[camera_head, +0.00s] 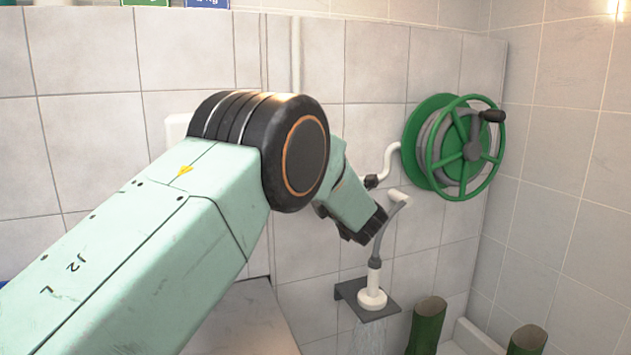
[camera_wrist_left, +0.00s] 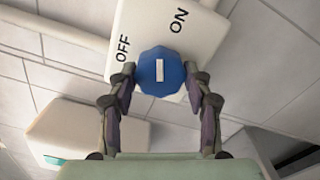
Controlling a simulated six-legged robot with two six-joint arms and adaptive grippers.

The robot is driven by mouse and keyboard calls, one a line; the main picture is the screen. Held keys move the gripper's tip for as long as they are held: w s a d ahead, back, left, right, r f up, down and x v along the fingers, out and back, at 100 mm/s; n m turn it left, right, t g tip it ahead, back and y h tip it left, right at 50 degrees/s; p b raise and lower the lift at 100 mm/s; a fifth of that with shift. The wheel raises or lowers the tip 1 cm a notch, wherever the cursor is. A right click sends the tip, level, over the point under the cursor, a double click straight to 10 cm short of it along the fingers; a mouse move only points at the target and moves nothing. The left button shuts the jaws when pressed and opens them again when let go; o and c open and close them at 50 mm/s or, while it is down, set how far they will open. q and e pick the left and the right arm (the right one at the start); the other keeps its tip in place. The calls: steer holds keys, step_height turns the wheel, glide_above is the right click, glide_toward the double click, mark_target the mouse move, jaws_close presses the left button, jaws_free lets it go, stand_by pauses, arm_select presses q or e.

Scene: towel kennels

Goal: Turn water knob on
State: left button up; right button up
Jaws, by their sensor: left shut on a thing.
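The blue many-sided water knob (camera_wrist_left: 160,84) sits on a white box (camera_wrist_left: 150,30) lettered OFF and ON in the left wrist view. OFF is up and left of the knob, ON up and slightly right. The knob's white bar stands nearly upright in the picture, nearer the ON direction than OFF. My left gripper (camera_wrist_left: 160,82) is shut on the knob, one finger at each side. In the head view my left arm crosses from the lower left and hides the knob. My right gripper is not in view.
A green hose reel (camera_head: 440,140) hangs on the tiled wall. Below it, a white sprayer (camera_head: 373,290) stands on a grey bracket (camera_head: 345,291), with pale streaks like water beneath. Green boots (camera_head: 427,325) stand at the lower right. Another white box (camera_wrist_left: 80,130) is on the wall.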

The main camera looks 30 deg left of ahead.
arm_select(q)
steer(key=shift+r+m+p, duration=0.15)
steer(key=shift+m+p, duration=0.85)
steer(key=shift+m, duration=1.2)
steer(key=o, duration=1.1)
steer(key=shift+o, duration=0.2)
steer(key=v, duration=0.7)
steer(key=shift+d, duration=0.2)
